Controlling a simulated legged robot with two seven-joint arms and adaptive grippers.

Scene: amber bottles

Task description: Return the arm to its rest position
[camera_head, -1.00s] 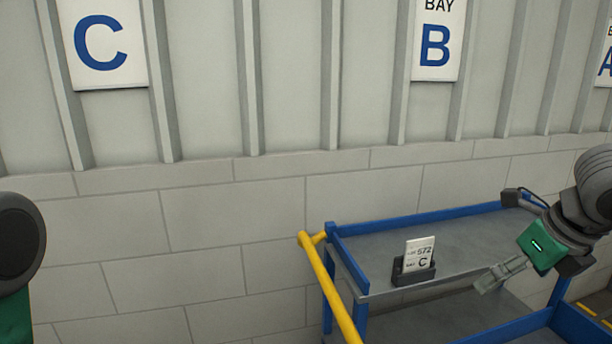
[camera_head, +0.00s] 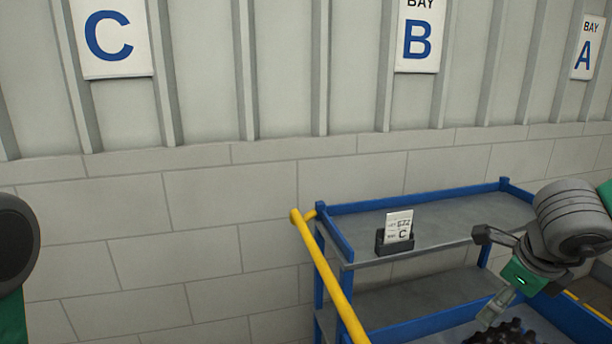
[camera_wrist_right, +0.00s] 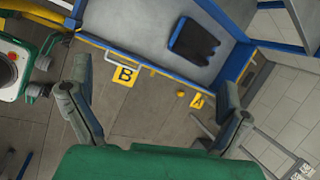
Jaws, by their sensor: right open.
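My right gripper (camera_head: 494,311) is at the lower right of the head view, in front of the blue cart and over its lower part. Its jaws are open and empty.
The blue cart (camera_head: 345,247) has a yellow handle (camera_head: 330,275) and grey shelves. A dark holder with a white card (camera_head: 399,226) stands on its upper shelf. Dark clustered items (camera_head: 508,333) lie below the right gripper. A block wall is behind.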

